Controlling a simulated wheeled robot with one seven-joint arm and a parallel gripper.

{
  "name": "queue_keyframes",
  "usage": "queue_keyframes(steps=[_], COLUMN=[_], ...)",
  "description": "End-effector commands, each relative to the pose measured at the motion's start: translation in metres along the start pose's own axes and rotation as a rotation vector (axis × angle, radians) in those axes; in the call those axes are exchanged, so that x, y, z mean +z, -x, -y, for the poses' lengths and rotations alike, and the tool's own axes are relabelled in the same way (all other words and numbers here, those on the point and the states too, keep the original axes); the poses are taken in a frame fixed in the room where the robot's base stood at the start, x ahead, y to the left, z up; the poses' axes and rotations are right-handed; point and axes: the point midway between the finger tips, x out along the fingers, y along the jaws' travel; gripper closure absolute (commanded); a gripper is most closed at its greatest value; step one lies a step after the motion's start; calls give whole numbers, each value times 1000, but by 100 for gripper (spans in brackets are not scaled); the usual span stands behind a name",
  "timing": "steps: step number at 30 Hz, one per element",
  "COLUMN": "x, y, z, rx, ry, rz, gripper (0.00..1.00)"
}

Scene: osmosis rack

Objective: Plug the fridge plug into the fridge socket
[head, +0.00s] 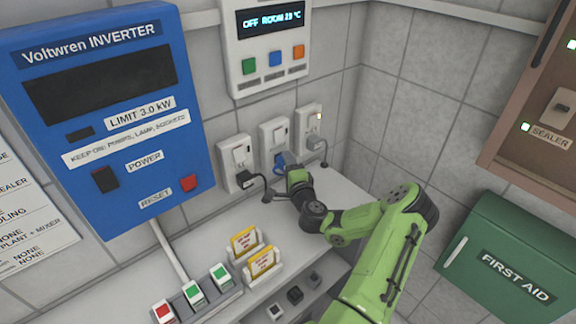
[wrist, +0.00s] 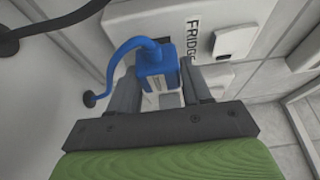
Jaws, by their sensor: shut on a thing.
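The fridge plug (wrist: 157,66) is blue with a blue cord that loops to a black grommet. My gripper (wrist: 160,92) is shut on it, one dark finger on each side. The fridge socket (wrist: 225,45) is a white wall plate labelled FRIDGE, with a rocker switch, just beyond the plug. The plug is at the plate's lower part; whether its pins are in the socket is hidden. In the head view the plug (head: 287,160) shows as a blue patch in front of the middle socket plate (head: 272,134), with my gripper (head: 292,172) on it.
The blue inverter (head: 100,110) is at the left, the green first aid box (head: 510,260) at the right.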

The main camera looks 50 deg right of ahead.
Motion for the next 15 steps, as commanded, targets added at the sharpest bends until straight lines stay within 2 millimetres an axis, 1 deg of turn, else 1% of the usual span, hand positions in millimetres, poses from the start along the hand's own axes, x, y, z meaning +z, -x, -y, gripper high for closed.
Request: queue_keyframes(steps=[15], x=[4], y=[-9], z=[1], rx=[0], ry=[1], rz=[1], gripper=[78])
